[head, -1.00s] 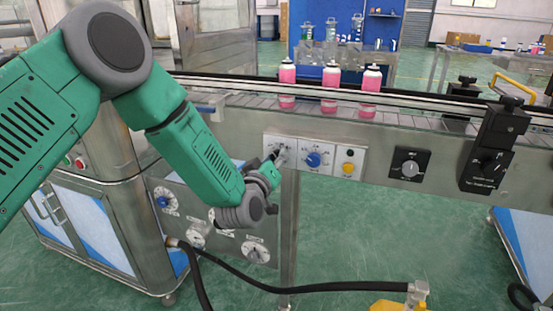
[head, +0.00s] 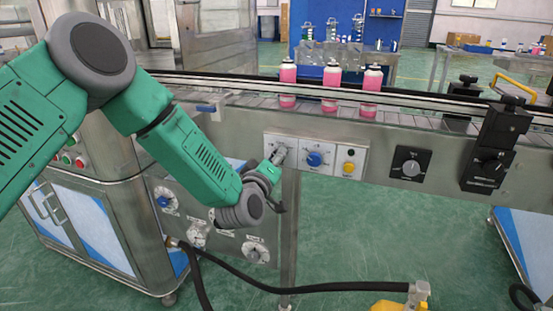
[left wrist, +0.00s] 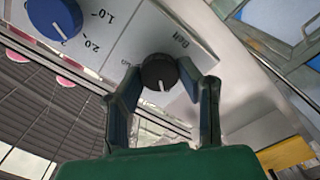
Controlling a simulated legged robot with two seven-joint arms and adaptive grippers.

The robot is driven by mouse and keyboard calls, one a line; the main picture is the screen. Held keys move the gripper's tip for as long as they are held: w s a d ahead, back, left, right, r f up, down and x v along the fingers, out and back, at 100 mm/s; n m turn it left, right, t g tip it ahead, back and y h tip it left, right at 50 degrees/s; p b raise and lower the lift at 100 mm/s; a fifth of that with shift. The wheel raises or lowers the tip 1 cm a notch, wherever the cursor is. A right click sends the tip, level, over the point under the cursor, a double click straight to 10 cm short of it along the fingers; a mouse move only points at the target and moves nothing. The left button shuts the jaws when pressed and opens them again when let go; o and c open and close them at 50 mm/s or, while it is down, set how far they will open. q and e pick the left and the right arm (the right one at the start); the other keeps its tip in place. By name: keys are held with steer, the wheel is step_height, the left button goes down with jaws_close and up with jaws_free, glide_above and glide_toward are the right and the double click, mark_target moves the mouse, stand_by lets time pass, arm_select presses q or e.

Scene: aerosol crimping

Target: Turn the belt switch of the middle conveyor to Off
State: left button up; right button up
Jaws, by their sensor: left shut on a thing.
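The belt switch is a black round knob (left wrist: 158,72) on a white panel (left wrist: 122,32) marked "Belt" in the left wrist view. A white pointer line shows on its face; the position labels are too small or hidden to read. My left gripper (left wrist: 161,82) has a finger on each side of the knob and is shut on it. In the head view my left gripper (head: 279,155) reaches the left end of the panel (head: 297,141) on the conveyor's front and hides the knob. My right gripper is not in view.
A blue dial (head: 314,159) and a yellow button (head: 348,168) sit right of the switch. A black dial (head: 411,168) is farther right. Several pink cans (head: 330,90) stand on the conveyor belt above. A black hose (head: 310,288) crosses below.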

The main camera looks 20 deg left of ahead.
arm_select(q)
steer(key=o, duration=1.1)
steer(key=shift+a+f, duration=0.1)
steer(key=shift+f, duration=0.05)
steer(key=shift+o, duration=0.2)
steer(key=s, duration=1.2)
steer(key=shift+a, duration=0.2)
